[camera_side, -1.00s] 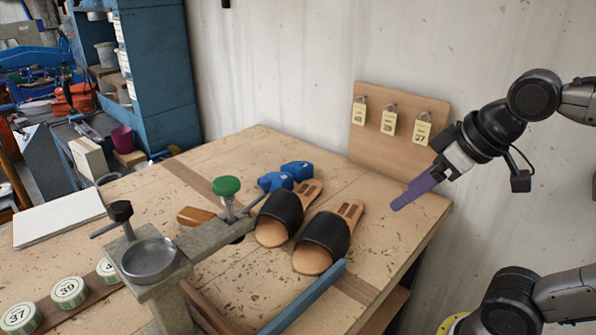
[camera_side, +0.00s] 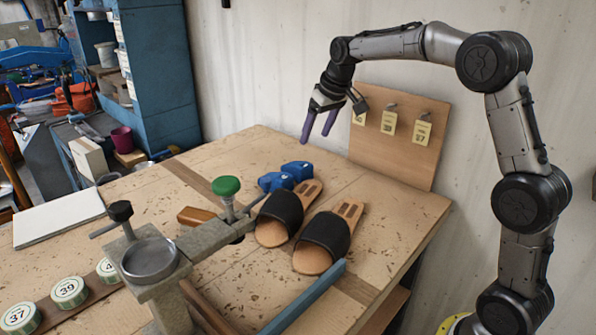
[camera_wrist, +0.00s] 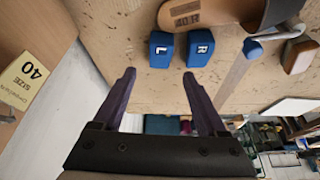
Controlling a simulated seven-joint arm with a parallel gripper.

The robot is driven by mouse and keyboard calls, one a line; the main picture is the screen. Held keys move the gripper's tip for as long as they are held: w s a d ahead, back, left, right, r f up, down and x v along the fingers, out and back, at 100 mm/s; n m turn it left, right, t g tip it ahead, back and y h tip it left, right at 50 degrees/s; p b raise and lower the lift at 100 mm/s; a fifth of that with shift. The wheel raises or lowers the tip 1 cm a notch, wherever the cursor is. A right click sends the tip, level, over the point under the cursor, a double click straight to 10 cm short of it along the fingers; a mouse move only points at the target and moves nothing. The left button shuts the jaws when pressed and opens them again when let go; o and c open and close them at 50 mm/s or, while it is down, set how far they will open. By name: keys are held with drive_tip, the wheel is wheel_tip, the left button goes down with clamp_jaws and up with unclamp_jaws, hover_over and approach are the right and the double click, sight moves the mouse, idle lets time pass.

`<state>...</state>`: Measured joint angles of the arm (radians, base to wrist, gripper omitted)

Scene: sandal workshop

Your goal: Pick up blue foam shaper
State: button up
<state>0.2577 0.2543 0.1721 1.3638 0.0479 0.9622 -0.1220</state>
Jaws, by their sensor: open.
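Two blue foam shapers lie side by side on the workbench behind the sandals; the side view shows a front one (camera_side: 275,182) and a rear one (camera_side: 298,171). In the wrist view one is marked L (camera_wrist: 162,50) and the other R (camera_wrist: 201,48). My gripper (camera_side: 316,138) hangs above the bench's back part, higher than the shapers, with purple fingers pointing down. Two black-strapped sandals, left (camera_side: 279,214) and right (camera_side: 325,237), lie in front of the shapers.
A board with hanging size tags (camera_side: 390,130) stands at the bench's back, close to my gripper. A metal stand with a green knob (camera_side: 226,186) rises left of the sandals. A wooden-brown block (camera_side: 193,215) lies near it.

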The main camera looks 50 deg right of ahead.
sight(303, 165)
drive_tip(key=x, duration=1.3)
drive_tip(key=shift+a, duration=0.1)
drive_tip(key=c, duration=1.1)
